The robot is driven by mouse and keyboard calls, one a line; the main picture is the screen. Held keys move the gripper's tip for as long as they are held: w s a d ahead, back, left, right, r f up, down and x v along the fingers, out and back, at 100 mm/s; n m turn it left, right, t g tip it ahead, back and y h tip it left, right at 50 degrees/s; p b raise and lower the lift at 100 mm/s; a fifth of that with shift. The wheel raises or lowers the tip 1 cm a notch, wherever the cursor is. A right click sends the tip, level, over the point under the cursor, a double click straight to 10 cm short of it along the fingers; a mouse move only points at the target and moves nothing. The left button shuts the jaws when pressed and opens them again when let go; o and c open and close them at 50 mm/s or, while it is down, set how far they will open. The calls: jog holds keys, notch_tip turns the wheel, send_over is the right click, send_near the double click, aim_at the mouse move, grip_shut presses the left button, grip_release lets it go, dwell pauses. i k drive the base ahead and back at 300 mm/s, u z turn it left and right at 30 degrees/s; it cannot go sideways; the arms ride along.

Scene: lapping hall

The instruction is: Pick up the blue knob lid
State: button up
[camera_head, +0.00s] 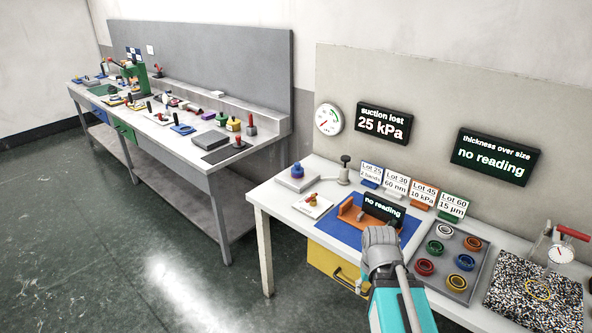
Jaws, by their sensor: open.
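A small blue knobbed piece (298,170), which looks like the blue knob lid, sits on a pale grey block (296,183) at the back left of the near white table. My gripper (379,238) is at the lower centre, over the front part of the same table, to the right of the blue piece and clearly apart from it. It is open, and I see nothing held in it. Its fingertips are small and partly hidden by my own wrist.
A blue mat (335,234) with an orange cradle (352,214) and small display lies left of my gripper. A grey tray (480,250) of coloured rings is at right. Lot signs (411,188) line the back. A cluttered bench (190,165) stands far left.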

aim_at(297, 169)
jog(key=z, duration=0.05)
jog(key=i, duration=0.9)
jog(key=u, duration=0.05)
